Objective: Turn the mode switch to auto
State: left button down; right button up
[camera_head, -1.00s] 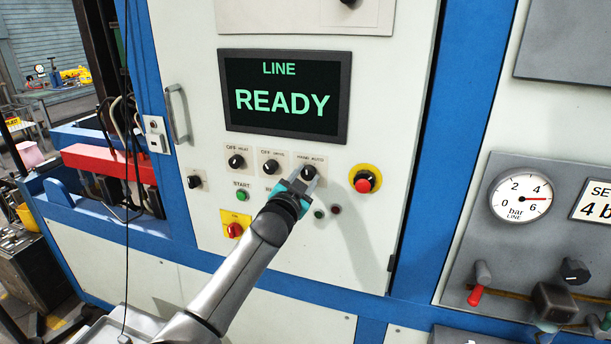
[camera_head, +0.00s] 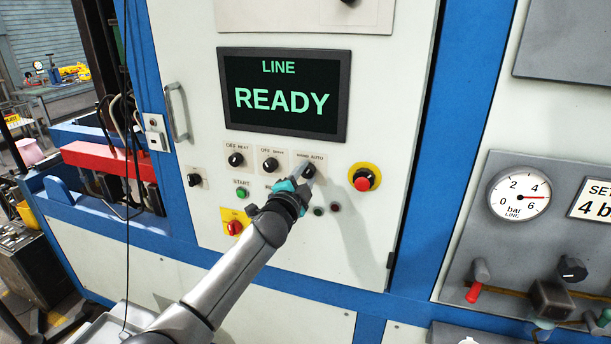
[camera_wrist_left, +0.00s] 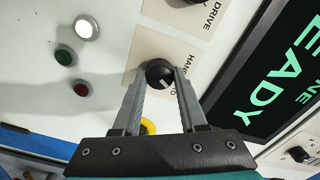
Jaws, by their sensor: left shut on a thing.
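The mode switch (camera_head: 308,169) is a black round knob under a plate marked HAND AUTO, on the cream panel below the screen. Part of the plate's lettering is hidden by the fingers and knob. My right gripper is not in view.
The screen (camera_head: 284,94) above reads LINE READY. Two similar knobs, heat (camera_head: 236,160) and drive (camera_head: 270,165), are left of the switch. A red emergency button (camera_head: 363,183) on yellow is close on the right. A green start button (camera_head: 242,193) is lower left.

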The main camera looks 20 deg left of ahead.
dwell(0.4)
pick_arm(q)
jog(key=shift+c, duration=2.2)
grip_release()
jog(key=s, duration=1.5)
jog(key=shift+a+b, duration=0.25)
jog(key=shift+b, duration=0.1)
jog(key=shift+s, duration=0.1)
